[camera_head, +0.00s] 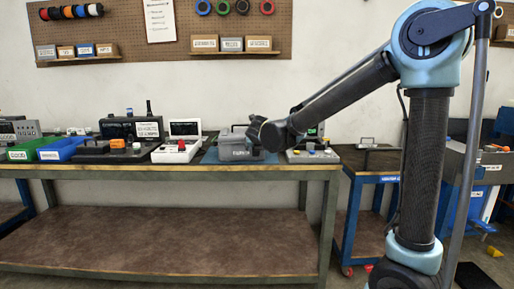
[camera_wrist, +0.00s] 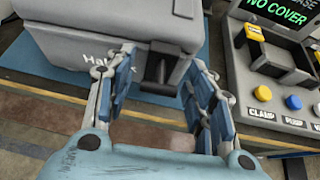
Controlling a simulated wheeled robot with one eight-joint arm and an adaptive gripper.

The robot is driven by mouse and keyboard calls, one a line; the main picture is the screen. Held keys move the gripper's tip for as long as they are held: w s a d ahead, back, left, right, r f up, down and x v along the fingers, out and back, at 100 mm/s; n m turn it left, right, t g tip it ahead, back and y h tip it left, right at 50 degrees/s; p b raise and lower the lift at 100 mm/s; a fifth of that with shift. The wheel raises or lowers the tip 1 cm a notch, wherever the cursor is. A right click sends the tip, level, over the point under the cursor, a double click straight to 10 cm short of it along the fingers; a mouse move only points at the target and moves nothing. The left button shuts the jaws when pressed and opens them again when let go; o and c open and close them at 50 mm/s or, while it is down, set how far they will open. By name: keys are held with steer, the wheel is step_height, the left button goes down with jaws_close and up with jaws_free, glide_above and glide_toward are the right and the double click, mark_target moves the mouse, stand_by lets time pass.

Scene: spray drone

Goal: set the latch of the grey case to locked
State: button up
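The grey case (camera_head: 232,147) stands on the workbench in the head view, with my gripper (camera_head: 258,130) at its right side. In the wrist view the grey case (camera_wrist: 85,38) fills the upper left, with a partly covered label on its front. Its dark latch (camera_wrist: 160,66) shows on the front near the right corner. My gripper (camera_wrist: 166,92) is open, one finger on each side of the latch in the picture.
A console (camera_wrist: 265,85) with yellow, blue and white buttons and a "NO COVER" screen stands close on the right. The case rests on a blue mat (camera_wrist: 30,58) near the bench's front edge. A white device (camera_head: 178,150) and blue bin (camera_head: 62,149) stand further left.

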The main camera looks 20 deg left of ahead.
steer(key=v, duration=1.2)
steer(key=shift+w+d, duration=0.1)
steer(key=shift+w, duration=0.05)
stand_by(0.3)
